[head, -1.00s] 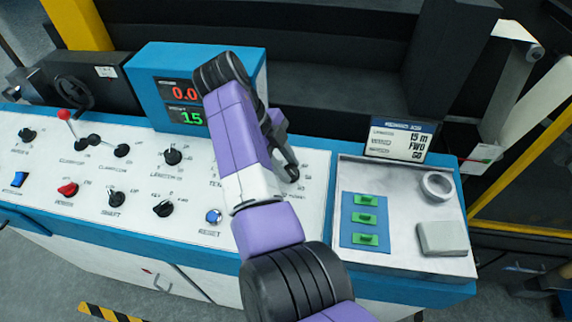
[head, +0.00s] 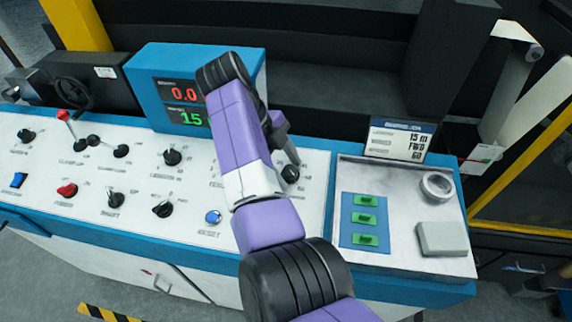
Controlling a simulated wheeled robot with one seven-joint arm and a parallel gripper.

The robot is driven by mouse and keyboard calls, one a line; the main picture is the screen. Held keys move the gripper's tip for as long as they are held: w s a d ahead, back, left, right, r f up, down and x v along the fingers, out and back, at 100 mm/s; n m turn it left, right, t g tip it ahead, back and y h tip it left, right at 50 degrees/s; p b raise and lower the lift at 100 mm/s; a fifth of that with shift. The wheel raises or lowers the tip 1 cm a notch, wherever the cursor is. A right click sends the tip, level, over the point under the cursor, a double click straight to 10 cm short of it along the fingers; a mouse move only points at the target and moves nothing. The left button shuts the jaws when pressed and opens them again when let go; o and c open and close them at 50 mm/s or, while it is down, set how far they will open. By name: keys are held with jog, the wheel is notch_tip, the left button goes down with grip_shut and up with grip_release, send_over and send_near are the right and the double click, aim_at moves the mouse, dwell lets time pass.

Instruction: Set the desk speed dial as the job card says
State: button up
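The job card (head: 401,140) stands at the back right of the desk and reads 15 m, FWD and 60. Its small labels are blurred. A black dial (head: 290,173) on the white desk panel (head: 235,165) sits just right of my arm. Its label is too small or covered to read, so I cannot tell whether it is the speed dial. My gripper (head: 283,148) is just above and behind this dial, partly hidden by my purple arm. Its fingers are not clear enough to show whether it is open or shut.
A blue display box (head: 150,85) shows red 0.0 and green 15. More black knobs, such as one at the panel's upper middle (head: 172,157), a red knob (head: 67,190) and a blue reset button (head: 213,216) lie left. A grey tray (head: 400,255) with green switches is right.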

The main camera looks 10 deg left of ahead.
jog(key=shift+r, duration=0.15)
jog(key=p+v, duration=0.1)
jog(key=v, duration=0.6)
jog(key=shift+a+r+p, duration=0.15)
jog(key=shift+r+p, duration=0.15)
jog(key=shift+p, duration=0.05)
